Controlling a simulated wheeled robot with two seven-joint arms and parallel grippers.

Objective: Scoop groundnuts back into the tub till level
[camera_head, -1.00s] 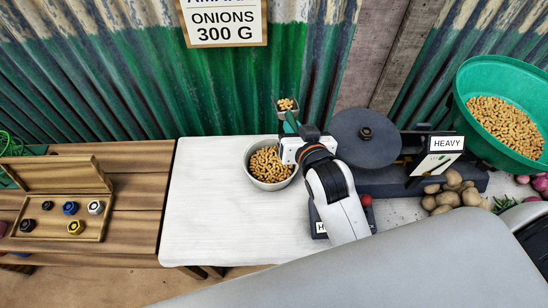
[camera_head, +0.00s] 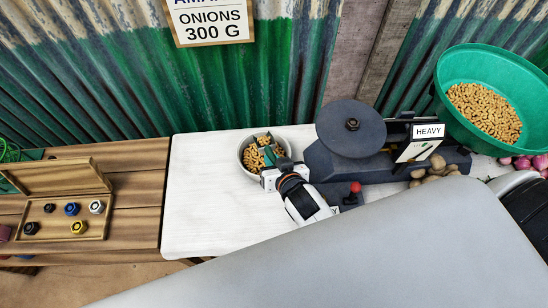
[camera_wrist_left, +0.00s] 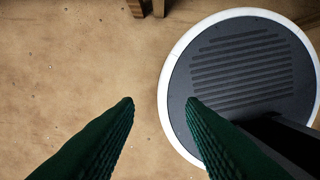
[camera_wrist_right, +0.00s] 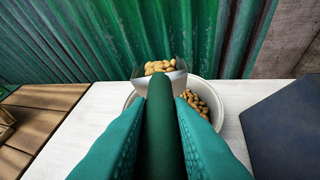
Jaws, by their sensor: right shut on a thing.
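My right gripper (camera_head: 271,166) is shut on the green handle of a scoop (camera_wrist_right: 160,135). In the right wrist view the scoop's metal pan holds some groundnuts (camera_wrist_right: 158,66) and is over the bowl. The pale tub (camera_head: 243,164) of groundnuts stands on the white table under my right gripper, which partly hides it. More groundnuts show inside the tub in the right wrist view (camera_wrist_right: 196,103). A large green basin (camera_head: 448,109) at the right holds many groundnuts (camera_head: 485,112). My left gripper (camera_wrist_left: 160,103) is open and empty above the floor, seen only in the left wrist view.
A dark balance (camera_head: 345,165) with a round plate (camera_head: 350,128) and a "HEAVY" card (camera_head: 428,131) stands right of the tub. Potatoes (camera_head: 433,168) and onions (camera_head: 522,164) lie at the right. A wooden box of weights (camera_head: 62,222) sits at the left. The table's left part is clear.

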